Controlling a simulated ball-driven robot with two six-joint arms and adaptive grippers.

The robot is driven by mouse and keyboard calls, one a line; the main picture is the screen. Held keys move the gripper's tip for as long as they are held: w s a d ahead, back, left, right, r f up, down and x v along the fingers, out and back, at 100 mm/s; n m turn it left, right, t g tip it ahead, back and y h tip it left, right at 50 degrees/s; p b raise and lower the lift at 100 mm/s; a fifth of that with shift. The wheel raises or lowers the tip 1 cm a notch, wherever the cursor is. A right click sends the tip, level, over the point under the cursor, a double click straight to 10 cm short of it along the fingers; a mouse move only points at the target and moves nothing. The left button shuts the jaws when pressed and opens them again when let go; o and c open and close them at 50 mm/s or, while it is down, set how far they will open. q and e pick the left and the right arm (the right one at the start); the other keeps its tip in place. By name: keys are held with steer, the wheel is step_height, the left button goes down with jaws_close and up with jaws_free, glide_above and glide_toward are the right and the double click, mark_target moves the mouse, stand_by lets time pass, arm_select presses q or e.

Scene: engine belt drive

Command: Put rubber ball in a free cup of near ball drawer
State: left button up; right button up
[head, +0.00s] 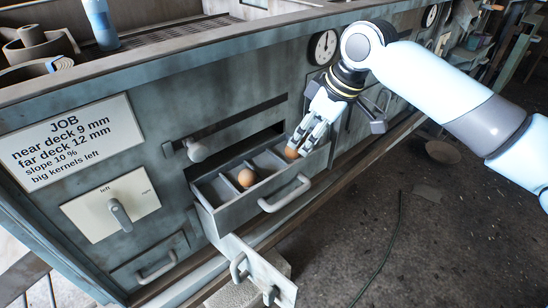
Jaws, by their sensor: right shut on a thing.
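My right gripper (296,146) comes in from the upper right and is shut on a brown-orange ball (291,153), the rubber ball as far as I can tell. The fingers point down and hide part of the ball. It is at the right end of the open ball drawer (237,217); I cannot tell whether the ball touches a cup floor. The drawer is split by thin dividers into several cups. Another orange-brown ball (246,178) sits in a middle cup. The cups to its left and right look empty. My left gripper is not in view.
The drawer has a grey front handle (285,194). A lower drawer front with handles (262,275) juts out below. A lever plate (110,205) and job sign (72,142) are at left. The floor at right is mostly clear.

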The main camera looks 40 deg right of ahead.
steer(key=w+a+f, duration=0.2)
steer(key=w, duration=0.1)
steer(key=w+a+f, duration=0.1)
steer(key=w, duration=0.1)
steer(key=shift+a+f, duration=0.2)
steer(key=shift+f, duration=0.15)
steer(key=shift+b+x, duration=0.3)
steer(key=shift+x, duration=0.75)
step_height(320, 180, down, 2)
steer(key=shift+w+a+f, duration=0.1)
steer(key=shift+f, duration=0.4)
steer(key=o, duration=0.9)
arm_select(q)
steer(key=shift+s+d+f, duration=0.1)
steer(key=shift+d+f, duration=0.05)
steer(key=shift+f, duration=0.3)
